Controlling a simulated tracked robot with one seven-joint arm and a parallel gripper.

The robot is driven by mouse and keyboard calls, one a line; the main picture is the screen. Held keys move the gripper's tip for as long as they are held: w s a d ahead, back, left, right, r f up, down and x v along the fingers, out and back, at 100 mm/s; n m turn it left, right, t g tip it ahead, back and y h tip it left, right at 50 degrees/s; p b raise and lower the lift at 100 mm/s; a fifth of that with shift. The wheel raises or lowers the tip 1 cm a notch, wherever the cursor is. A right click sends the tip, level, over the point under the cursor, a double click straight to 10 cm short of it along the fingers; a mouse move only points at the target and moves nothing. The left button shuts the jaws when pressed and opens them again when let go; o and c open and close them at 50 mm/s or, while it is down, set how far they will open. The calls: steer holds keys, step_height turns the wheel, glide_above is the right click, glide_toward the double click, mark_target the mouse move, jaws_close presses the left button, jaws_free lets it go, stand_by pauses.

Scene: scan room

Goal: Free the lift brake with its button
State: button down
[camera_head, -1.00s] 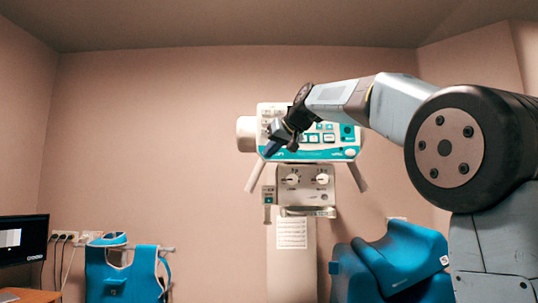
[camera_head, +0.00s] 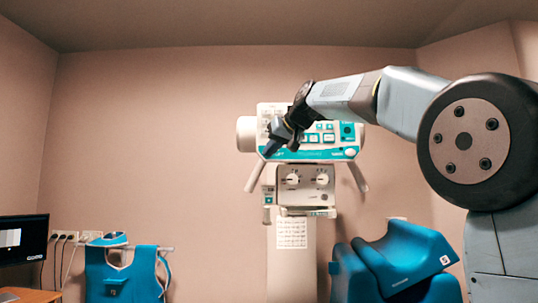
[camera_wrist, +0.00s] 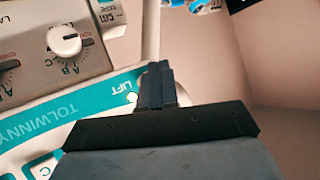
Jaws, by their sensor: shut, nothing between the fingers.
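The machine's control panel (camera_head: 349,153), white with a teal band, faces me in the head view. My gripper (camera_head: 270,149) is in front of its lower left part and hides some of it. In the wrist view the fingers of my gripper (camera_wrist: 159,72) are dark, closed together and empty. They lie over the edge of the teal band, just beside the LIFT label (camera_wrist: 121,86). A small pale round button (camera_wrist: 132,97) sits by that label, to the left of the fingers. I cannot tell whether the fingers touch the panel.
A lower box with two white knobs (camera_head: 322,179) hangs under the panel, with handles on both sides. A blue apron (camera_head: 120,275) hangs at left, near a monitor (camera_head: 22,240). Blue padded cushions (camera_head: 390,265) stand at lower right.

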steer(key=s, duration=0.5)
steer(key=shift+a, duration=0.1)
stand_by(0.9)
steer(key=s+d+f+m+g+h, duration=0.1)
steer(key=s+d+f+h, duration=0.1)
steer(key=s+d+f, duration=0.5)
steer(key=s+d+f+m+g+h, duration=0.1)
steer(key=s+d+f, duration=0.5)
steer(key=s+f, duration=0.8)
steer(key=s+d+f+m+g+h, duration=0.2)
steer(key=s+d+f+h, duration=0.2)
steer(key=f, duration=1.5)
steer(key=s+d, duration=0.3)
steer(key=s, duration=0.4)
steer(key=shift+d+f, duration=0.3)
